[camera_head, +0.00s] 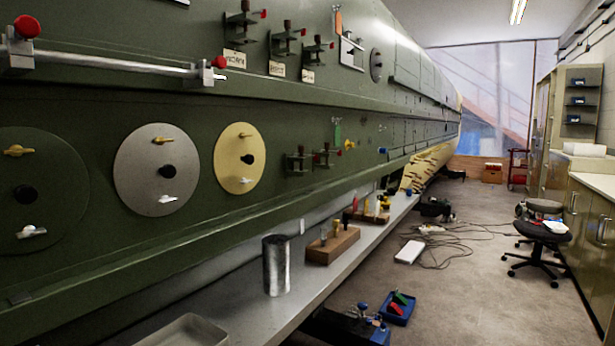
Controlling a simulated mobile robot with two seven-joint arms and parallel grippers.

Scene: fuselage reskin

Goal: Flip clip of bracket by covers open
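Three round covers sit in a row on the green fuselage panel at the left: a dark green one (40,215), a silver one (140,195) and a yellow one (228,165), each with a black centre knob and small latches. Right of the yellow cover are small dark brackets (298,162) with red-tipped parts. Above the covers a metal rod (120,66) runs between two mounts with red knobs, a left mount (20,45) and a right mount (208,75). I cannot tell which bracket is meant, or whether its clip is open. Neither gripper is in view.
A metal shelf (235,310) below the panel holds a silver cylinder (276,268), a wooden block with tools (332,245) and a tray (185,332). A blue bin (397,310) lies on the floor. Stools (540,235) and cabinets (590,220) stand right. Cables cross the floor.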

